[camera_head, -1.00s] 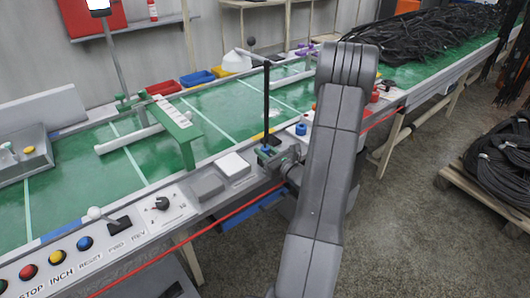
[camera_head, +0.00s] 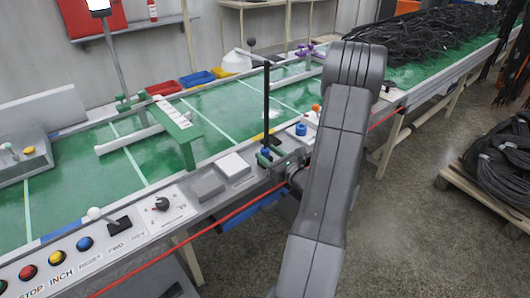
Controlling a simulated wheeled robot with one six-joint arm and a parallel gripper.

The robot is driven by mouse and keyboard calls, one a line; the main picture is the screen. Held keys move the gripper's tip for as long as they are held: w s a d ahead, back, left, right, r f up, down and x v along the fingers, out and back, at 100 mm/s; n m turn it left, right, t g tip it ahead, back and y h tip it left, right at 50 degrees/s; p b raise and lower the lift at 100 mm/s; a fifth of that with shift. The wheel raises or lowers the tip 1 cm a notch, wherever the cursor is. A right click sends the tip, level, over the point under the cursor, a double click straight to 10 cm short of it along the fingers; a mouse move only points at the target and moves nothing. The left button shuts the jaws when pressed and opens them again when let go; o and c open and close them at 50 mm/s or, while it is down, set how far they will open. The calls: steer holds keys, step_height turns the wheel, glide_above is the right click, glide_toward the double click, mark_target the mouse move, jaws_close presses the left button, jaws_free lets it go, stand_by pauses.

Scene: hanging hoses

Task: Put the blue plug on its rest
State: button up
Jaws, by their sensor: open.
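A thin black hose (camera_head: 266,100) hangs straight down over the near edge of the green table. The blue plug (camera_head: 265,152) shows as a small blue piece at its lower end, beside a small green part. Whether the plug sits in that part or hangs above it is too small to tell. My gripper (camera_head: 277,161) is open just right of the plug, low at the table's front edge, partly hidden by my arm. A second blue piece (camera_head: 301,129) stands on the table edge to the right. I cannot make out which part is the rest.
A grey-and-white control panel (camera_head: 165,205) with knobs and buttons lies to the left. A green bracket (camera_head: 178,130) stands on the table. A red cord (camera_head: 215,224) runs along the front edge. Black hoses (camera_head: 430,40) are heaped at the back right.

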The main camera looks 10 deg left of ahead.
steer(key=v, duration=1)
stand_by(1.0)
